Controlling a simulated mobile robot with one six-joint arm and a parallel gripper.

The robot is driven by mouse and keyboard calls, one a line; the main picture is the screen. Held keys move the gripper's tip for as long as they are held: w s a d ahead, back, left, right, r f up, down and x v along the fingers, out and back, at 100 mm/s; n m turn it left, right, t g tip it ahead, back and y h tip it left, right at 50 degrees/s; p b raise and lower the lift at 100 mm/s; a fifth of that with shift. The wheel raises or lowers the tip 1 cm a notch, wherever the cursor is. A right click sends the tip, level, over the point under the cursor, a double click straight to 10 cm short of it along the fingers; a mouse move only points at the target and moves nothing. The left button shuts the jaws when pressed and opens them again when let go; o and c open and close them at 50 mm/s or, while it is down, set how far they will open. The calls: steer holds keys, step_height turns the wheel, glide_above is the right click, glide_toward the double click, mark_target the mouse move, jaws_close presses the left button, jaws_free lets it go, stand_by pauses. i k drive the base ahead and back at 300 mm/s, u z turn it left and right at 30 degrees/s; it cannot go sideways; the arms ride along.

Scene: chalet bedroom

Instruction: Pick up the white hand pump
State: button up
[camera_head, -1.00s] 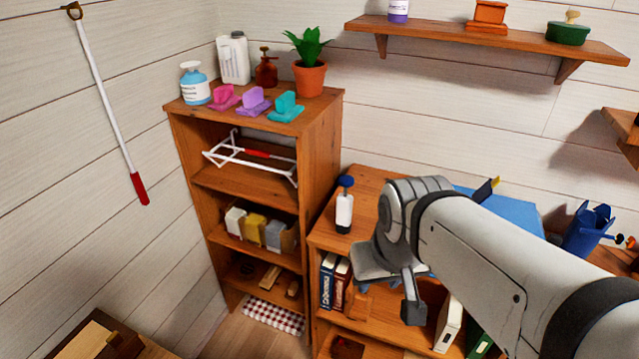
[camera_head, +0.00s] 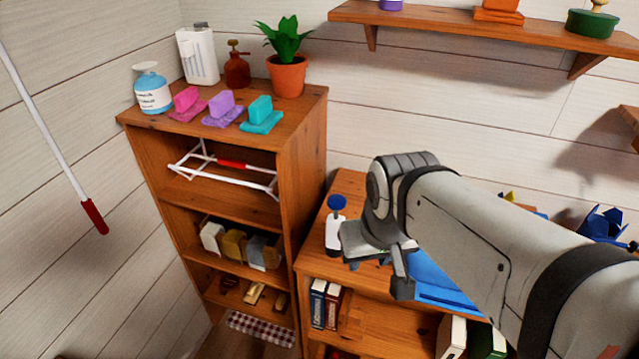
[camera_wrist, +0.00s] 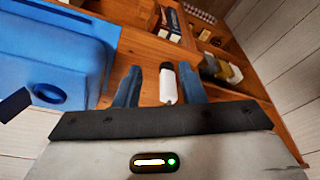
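The white hand pump (camera_head: 333,236) has a white body and a blue knob on top. It stands upright on the low wooden cabinet in the head view, just left of my gripper (camera_head: 369,263), whose wrist hides part of its lower right side. In the wrist view the white pump (camera_wrist: 168,88) shows between the two blue fingers of my gripper (camera_wrist: 159,72), nearer the right finger. The fingers are apart. I cannot tell whether either one touches the pump.
A blue box (camera_wrist: 55,50) lies on the low cabinet (camera_head: 345,190), beside my gripper. A taller shelf unit (camera_head: 300,130) stands to the left, with a potted plant (camera_head: 287,75) and bottles on top. Books (camera_head: 325,305) sit in the cabinet below.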

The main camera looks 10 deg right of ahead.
mark_target(333, 246)
steer(key=u, duration=0.15)
steer(key=k, duration=1.25)
steer(key=z, duration=0.35)
steer(key=i, duration=1)
steer(key=z, duration=0.05)
